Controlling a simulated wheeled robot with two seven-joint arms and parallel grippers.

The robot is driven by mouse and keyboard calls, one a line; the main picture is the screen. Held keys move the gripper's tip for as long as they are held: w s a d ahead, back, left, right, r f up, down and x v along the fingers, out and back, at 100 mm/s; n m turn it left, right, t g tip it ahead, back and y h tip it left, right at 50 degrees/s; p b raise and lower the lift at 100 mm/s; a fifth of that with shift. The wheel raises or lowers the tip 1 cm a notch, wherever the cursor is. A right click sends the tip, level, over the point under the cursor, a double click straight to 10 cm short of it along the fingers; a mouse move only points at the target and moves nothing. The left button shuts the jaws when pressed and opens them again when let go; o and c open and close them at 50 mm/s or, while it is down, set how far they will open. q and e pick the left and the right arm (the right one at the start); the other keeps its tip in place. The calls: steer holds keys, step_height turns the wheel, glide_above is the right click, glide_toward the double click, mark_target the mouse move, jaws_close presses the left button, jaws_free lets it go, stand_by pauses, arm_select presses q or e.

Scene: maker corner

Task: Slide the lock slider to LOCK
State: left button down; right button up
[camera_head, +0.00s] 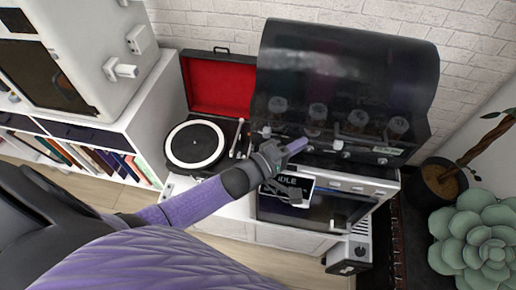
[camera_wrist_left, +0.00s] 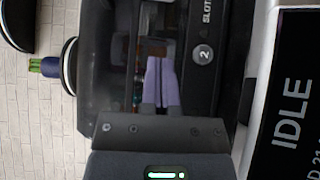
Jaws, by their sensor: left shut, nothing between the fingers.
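The machine with a dark see-through hood (camera_head: 345,75) stands against the brick wall. Its screen (camera_head: 292,190) reads IDLE, and the screen also shows in the left wrist view (camera_wrist_left: 290,110). I cannot make out the lock slider for certain; a small pale label (camera_head: 387,151) on the machine's front is too small to read. My left gripper (camera_head: 297,146) is shut and empty, in front of the hood's lower edge. In the left wrist view its purple fingers (camera_wrist_left: 160,82) lie together over the dark panel beside a round "2" marker (camera_wrist_left: 203,54) under the word SLOT. My right gripper is not in view.
A turntable (camera_head: 196,146) with an open red-lined lid stands left of the machine. A white bookshelf (camera_head: 150,110) is at the left. A potted plant (camera_head: 437,184) and a large succulent (camera_head: 480,240) stand at the right. Bare floor shows at the bottom.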

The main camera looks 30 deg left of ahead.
arm_select(q)
steer(key=v, duration=0.8)
steer(key=shift+s+d+p, duration=0.3)
steer(key=shift+s+p, duration=0.1)
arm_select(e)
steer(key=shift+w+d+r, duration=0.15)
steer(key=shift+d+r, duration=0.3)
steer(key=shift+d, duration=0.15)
arm_select(q)
steer(key=shift+r, duration=0.1)
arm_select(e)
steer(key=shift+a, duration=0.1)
